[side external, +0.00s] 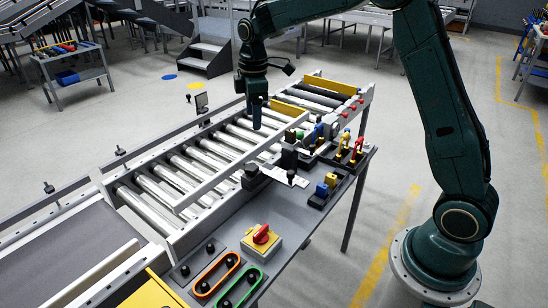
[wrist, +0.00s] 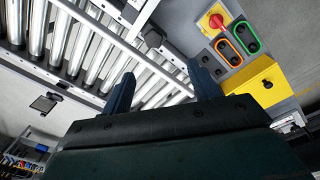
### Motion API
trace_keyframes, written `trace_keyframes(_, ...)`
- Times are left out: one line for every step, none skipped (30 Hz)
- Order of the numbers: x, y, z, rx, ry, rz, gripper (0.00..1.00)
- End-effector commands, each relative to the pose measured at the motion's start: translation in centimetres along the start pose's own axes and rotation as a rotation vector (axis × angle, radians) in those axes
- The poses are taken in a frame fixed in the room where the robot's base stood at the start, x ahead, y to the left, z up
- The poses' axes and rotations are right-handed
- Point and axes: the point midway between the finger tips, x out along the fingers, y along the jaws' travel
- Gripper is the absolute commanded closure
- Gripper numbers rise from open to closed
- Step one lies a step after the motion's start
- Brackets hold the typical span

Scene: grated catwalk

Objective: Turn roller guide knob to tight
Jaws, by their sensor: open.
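My gripper (side external: 257,118) points down over the conveyor rollers (side external: 205,158). In the wrist view its two dark fingers (wrist: 163,82) are apart with nothing between them. Several black knobs show along the guide rails, one on the far side (side external: 120,151) and another at the left (side external: 49,187). A black knob or clamp (side external: 250,170) stands at the near rail, below my gripper in the side view. A dark knob-like part (wrist: 153,39) also shows on the rail in the wrist view, beyond the fingers. I cannot tell which is the roller guide knob or how tight it is.
A red rotary switch (side external: 261,234) on a yellow box sits on the near grey table. Orange (side external: 216,275) and green (side external: 240,289) slotted plates with black knobs lie beside it. Coloured clamps (side external: 350,148) and blue and yellow blocks (side external: 326,186) crowd the table's right end.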

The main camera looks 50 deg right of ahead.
Motion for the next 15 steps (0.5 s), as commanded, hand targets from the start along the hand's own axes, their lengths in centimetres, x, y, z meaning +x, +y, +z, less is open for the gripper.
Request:
trace_keyframes(1.1, 0.7, -0.2, -0.022, -0.008, -0.013, 0.39)
trace_keyframes(1.6, 1.0, -0.3, -0.035, -0.011, -0.018, 0.39)
trace_keyframes(2.2, 1.3, -0.5, -0.05, -0.015, -0.024, 0.39)
trace_keyframes(2.5, 1.6, -0.6, -0.061, -0.017, -0.028, 0.39)
trace_keyframes(2.9, 1.8, -0.6, -0.071, -0.019, -0.032, 0.39)
trace_keyframes(3.3, 2.0, -0.7, -0.08, -0.021, -0.036, 0.39)
trace_keyframes(3.5, 2.2, -0.8, -0.087, -0.022, -0.038, 0.39)
trace_keyframes(3.7, 2.3, -0.8, -0.093, -0.023, -0.04, 0.39)
trace_keyframes(3.9, 2.4, -0.8, -0.098, -0.023, -0.042, 0.39)
trace_keyframes(4.0, 2.5, -0.8, -0.101, -0.024, -0.043, 0.39)
trace_keyframes(4.1, 2.5, -0.9, -0.102, -0.024, -0.044, 0.39)
trace_keyframes(4.1, 2.5, -0.9, -0.104, -0.025, -0.044, 0.39)
trace_keyframes(4.1, 2.5, -0.9, -0.104, -0.025, -0.044, 0.39)
trace_keyframes(4.1, 2.5, -0.9, -0.105, -0.025, -0.044, 0.39)
trace_keyframes(4.1, 2.5, -0.9, -0.104, -0.025, -0.044, 0.39)
